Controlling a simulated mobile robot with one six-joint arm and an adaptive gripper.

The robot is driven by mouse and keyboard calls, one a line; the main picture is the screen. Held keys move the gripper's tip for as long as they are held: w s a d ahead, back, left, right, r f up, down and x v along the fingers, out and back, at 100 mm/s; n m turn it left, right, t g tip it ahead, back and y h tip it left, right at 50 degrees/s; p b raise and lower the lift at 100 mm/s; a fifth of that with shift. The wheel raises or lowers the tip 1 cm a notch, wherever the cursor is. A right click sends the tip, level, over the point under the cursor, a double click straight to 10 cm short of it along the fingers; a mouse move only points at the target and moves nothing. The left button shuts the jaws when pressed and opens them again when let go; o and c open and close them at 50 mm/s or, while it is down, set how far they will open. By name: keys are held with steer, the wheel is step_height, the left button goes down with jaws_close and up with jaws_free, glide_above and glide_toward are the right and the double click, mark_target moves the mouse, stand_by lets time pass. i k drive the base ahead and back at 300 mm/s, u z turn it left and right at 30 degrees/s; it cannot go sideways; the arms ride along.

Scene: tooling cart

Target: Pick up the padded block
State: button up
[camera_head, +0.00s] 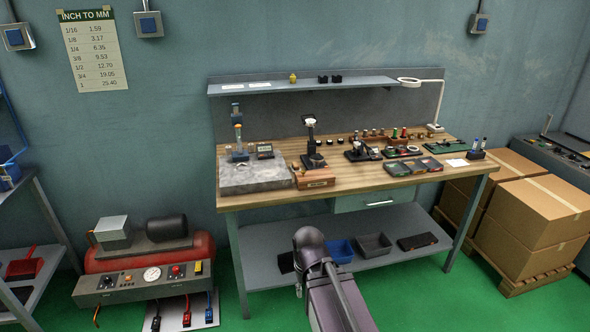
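I cannot pick out a padded block with certainty; things on the workbench (350,190) are small in this view. Two small dark blocks (330,79) sit on the bench's upper shelf (300,88). A dark flat piece (417,241) lies on the lower shelf (290,236), and another dark piece (287,262) lies at its left, partly behind my arm. My arm rises at bottom centre in front of the bench. My gripper is not visible.
A grey stone plate (255,178) with gauges stands on the bench's left; small trays (413,167) and tools fill the right. A red compressor (150,250) stands left, cardboard boxes (530,225) on a pallet right. Green floor is open at right front.

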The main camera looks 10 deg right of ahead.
mark_target(295, 167)
steer(key=k, duration=0.65)
steer(key=z, duration=0.45)
steer(key=i, duration=2.2)
steer(key=u, duration=0.45)
